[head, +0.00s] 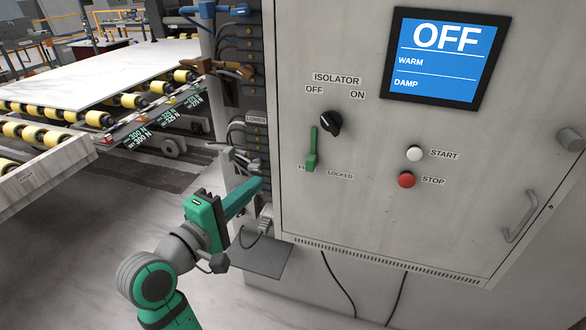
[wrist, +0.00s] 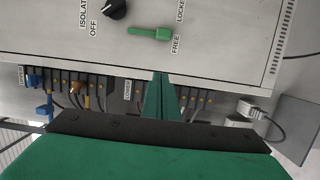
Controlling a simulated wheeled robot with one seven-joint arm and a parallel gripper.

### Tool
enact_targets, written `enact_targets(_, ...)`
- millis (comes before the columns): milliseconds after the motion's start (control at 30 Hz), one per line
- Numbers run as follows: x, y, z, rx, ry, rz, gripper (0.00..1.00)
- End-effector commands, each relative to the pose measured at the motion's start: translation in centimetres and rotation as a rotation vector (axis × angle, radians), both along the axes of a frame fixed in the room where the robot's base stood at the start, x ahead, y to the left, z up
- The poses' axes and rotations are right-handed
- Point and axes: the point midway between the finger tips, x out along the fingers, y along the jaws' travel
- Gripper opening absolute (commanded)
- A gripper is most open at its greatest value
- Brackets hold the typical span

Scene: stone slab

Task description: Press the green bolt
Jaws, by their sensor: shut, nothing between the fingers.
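The green bolt (head: 313,150) is on the front of the grey cabinet, below and left of the black isolator knob (head: 331,123). Its handle end is low, above the FREE label, which it partly covers; LOCKED is to the right. The bolt also shows in the wrist view (wrist: 150,33), lying sideways there, with its handle by the FREE label. My gripper (head: 258,184) is shut and empty, below and left of the bolt, near the cabinet's left edge. In the wrist view its fingers (wrist: 161,80) point toward the cabinet edge, apart from the bolt.
The cabinet screen (head: 445,55) reads OFF, WARM, DAMP. A white START button (head: 415,153) and a red STOP button (head: 406,180) are to the right of the bolt. Cable connectors (head: 250,85) line the cabinet's left side. A roller conveyor with a pale slab (head: 110,70) stands at the left.

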Motion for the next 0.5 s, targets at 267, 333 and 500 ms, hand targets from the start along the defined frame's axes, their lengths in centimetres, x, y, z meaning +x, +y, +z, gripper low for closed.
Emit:
enact_targets(267,1.1,-0.7,0.0,0.000,0.000,-0.003,0.00)
enact_targets(333,1.9,-1.3,0.0,0.000,0.000,-0.002,0.00)
enact_targets(500,4.5,-3.0,0.0,0.001,0.000,-0.003,0.00)
